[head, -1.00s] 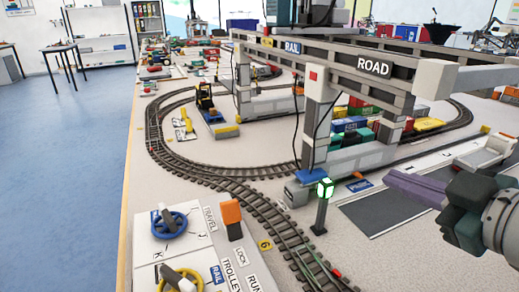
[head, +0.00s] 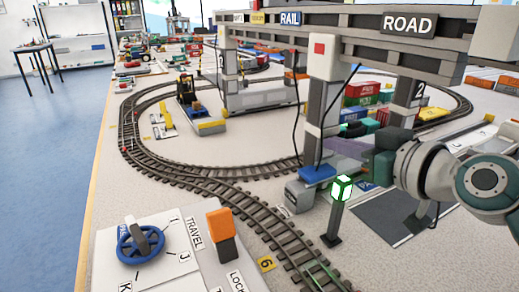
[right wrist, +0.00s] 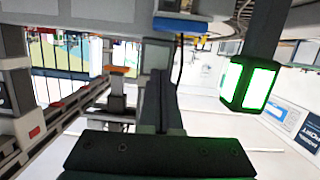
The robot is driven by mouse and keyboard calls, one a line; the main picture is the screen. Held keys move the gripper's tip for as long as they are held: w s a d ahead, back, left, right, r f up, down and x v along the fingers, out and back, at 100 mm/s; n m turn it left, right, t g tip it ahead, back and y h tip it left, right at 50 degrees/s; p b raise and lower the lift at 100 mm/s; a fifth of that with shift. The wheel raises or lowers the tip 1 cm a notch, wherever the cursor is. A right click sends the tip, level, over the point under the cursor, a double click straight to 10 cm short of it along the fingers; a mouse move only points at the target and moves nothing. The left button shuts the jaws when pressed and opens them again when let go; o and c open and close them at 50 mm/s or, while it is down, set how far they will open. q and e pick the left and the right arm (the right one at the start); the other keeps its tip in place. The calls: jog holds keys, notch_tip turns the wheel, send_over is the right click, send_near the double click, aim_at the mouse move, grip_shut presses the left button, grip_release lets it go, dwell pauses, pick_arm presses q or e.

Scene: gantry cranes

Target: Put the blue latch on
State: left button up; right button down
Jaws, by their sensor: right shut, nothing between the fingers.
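The blue latch (head: 318,174) is a flat blue piece low on the near foot of the gantry crane (head: 323,95). It also shows at the top of the right wrist view (right wrist: 180,23), upside down. My right gripper (head: 372,163) is shut and empty, to the right of the latch and apart from it, beside the crane's near leg. Its dark body (right wrist: 160,152) fills the bottom of the right wrist view. My left gripper is not in view.
A green-lit signal lamp (head: 342,188) stands just in front of the crane foot, close to my right gripper. A control panel (head: 165,270) with a blue handwheel (head: 141,243) and an orange-topped lever (head: 221,233) is at the near left. Curved track (head: 215,188) runs between.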

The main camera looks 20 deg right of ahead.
aim_at(330, 169)
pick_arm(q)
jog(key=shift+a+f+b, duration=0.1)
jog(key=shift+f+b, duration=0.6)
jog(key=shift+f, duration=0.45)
pick_arm(e)
jog(key=shift+s+d+f, duration=0.15)
jog(key=shift+f, duration=1.75)
jog(key=shift+f+b, duration=0.5)
jog(key=shift+b, duration=0.05)
jog(key=shift+d+f+m+b, duration=0.2)
jog(key=shift+m+b, duration=0.1)
jog(key=shift+b, duration=0.1)
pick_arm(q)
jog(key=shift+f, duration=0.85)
pick_arm(e)
jog(key=shift+a, duration=0.1)
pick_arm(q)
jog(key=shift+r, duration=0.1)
